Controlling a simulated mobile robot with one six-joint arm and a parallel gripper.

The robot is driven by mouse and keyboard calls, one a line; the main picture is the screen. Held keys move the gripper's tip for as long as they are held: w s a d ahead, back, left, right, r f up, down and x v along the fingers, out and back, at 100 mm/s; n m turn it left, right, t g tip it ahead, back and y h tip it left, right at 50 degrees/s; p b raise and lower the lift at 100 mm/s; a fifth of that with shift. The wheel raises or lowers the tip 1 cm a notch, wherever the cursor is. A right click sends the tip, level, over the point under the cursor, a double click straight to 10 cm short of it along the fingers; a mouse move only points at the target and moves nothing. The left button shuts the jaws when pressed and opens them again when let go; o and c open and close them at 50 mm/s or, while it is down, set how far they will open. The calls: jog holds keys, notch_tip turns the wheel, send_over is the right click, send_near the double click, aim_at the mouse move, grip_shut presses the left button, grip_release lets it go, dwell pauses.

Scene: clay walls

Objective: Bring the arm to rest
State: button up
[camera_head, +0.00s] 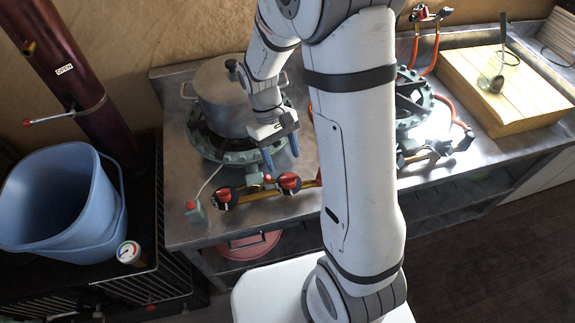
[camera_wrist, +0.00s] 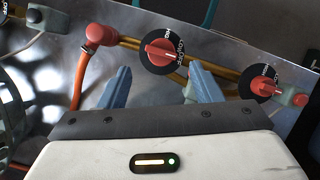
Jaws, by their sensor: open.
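My gripper (camera_head: 281,158) is open and empty, with its blue fingers pointing down in front of the left burner. In the wrist view my gripper (camera_wrist: 160,88) shows both fingers apart, with nothing between them. The two red knobs are just beyond the fingers: one knob (camera_wrist: 160,53) stands near the middle and another (camera_wrist: 265,86) at the right. In the head view the knobs (camera_head: 226,196) and (camera_head: 289,183) sit on a brass pipe below the gripper. I cannot tell whether a finger touches anything.
A lidded metal pot (camera_head: 222,97) stands on the left burner (camera_head: 205,148), close behind my gripper. A blue bucket (camera_head: 60,205) is at the left. A wooden board (camera_head: 530,95) holds a glass with a ladle-like tool at the right. The steel counter (camera_head: 185,232) has bare room in front.

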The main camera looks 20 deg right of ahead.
jog(key=shift+v, duration=0.8)
jog(key=s+d+r+m+t, duration=0.2)
jog(key=s+r+t, duration=0.1)
jog(key=s+r, duration=0.2)
jog(key=s+d+r+m+t+y, duration=0.1)
jog(key=s+d+r+m+t, duration=0.1)
jog(key=s+r, duration=0.3)
notch_tip(320, 180, up, 4)
jog(key=shift+s+f+t+y, duration=0.25)
jog(key=shift+s+t+y, duration=0.1)
jog(key=shift+t, duration=0.55)
jog(key=shift+c, duration=0.5)
dwell(1.6)
